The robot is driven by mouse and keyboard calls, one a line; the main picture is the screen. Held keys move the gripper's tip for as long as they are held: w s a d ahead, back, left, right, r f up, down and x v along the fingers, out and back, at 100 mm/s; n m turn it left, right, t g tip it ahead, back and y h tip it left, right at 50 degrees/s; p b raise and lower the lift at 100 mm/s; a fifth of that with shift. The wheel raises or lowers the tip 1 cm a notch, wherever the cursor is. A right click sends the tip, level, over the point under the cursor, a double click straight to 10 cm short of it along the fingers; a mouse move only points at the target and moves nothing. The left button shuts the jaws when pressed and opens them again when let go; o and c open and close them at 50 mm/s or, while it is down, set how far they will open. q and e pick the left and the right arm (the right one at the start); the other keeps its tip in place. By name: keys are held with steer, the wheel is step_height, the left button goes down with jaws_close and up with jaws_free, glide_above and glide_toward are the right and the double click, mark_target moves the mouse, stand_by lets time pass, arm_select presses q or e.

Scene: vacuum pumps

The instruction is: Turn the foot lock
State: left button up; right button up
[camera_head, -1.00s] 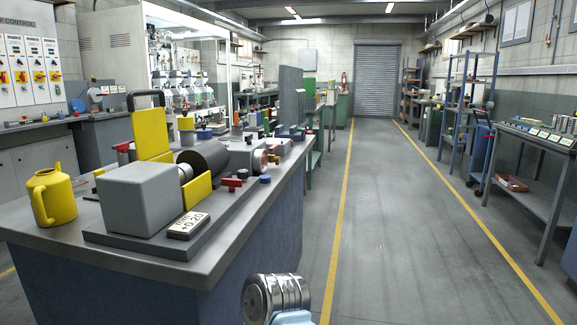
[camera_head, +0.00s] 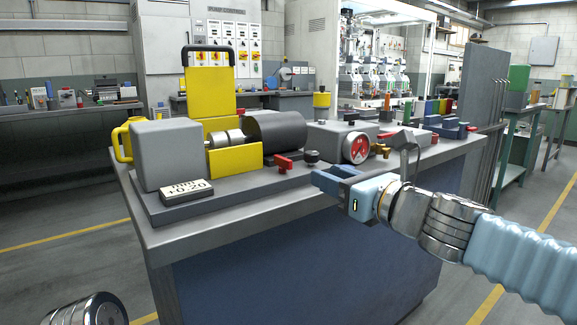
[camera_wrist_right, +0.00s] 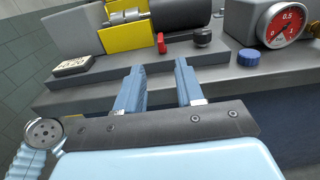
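The pump unit stands on a grey base plate (camera_head: 232,197) on the workbench. A red lever (camera_head: 283,164) sits at the plate's front edge, beside a black knob (camera_head: 311,157); I cannot tell for certain which is the foot lock. In the right wrist view the red lever (camera_wrist_right: 161,43) and black knob (camera_wrist_right: 203,37) lie just beyond the fingertips. My right gripper (camera_head: 332,178) is open and empty, in front of the bench edge, apart from both; its two blue fingers (camera_wrist_right: 157,72) point towards them. My left gripper is out of view.
A grey block (camera_head: 166,155), a display reading +0.20 (camera_head: 186,189) and yellow guards (camera_head: 234,158) stand left of the lever. A dark cylinder (camera_head: 276,134) is behind it. A gauge (camera_head: 356,147) and a blue cap (camera_wrist_right: 248,57) are to the right.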

mark_target(291, 161)
steer(key=x, duration=1.3)
steer(key=shift+w+a, duration=0.2)
steer(key=shift+c, duration=0.4)
jaws_close()
